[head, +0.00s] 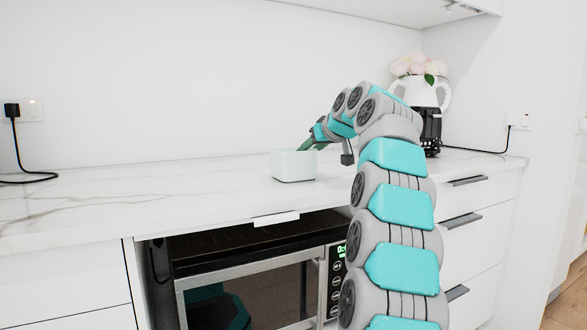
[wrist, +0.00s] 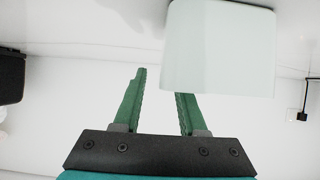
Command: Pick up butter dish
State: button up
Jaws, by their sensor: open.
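The butter dish is taken to be the pale mint-white box (head: 294,166) with rounded corners, standing on the marble counter. It also shows in the wrist view at the top, right of centre (wrist: 220,45). My gripper (head: 309,144) is at the dish's upper right side in the head view, its tips partly hard to make out there. In the wrist view its two green fingers (wrist: 161,84) are apart with nothing between them. The dish lies mostly beyond the right finger, whose tip appears at the dish's edge. I cannot tell whether they touch.
A black appliance (head: 431,130) and a white vase with pale flowers (head: 422,91) stand behind my arm at the right. A black cord (head: 30,180) lies on the left counter. The microwave (head: 250,280) sits below the counter. The counter left of the dish is clear (head: 150,195).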

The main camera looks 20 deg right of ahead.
grip_shut()
dwell(1.4)
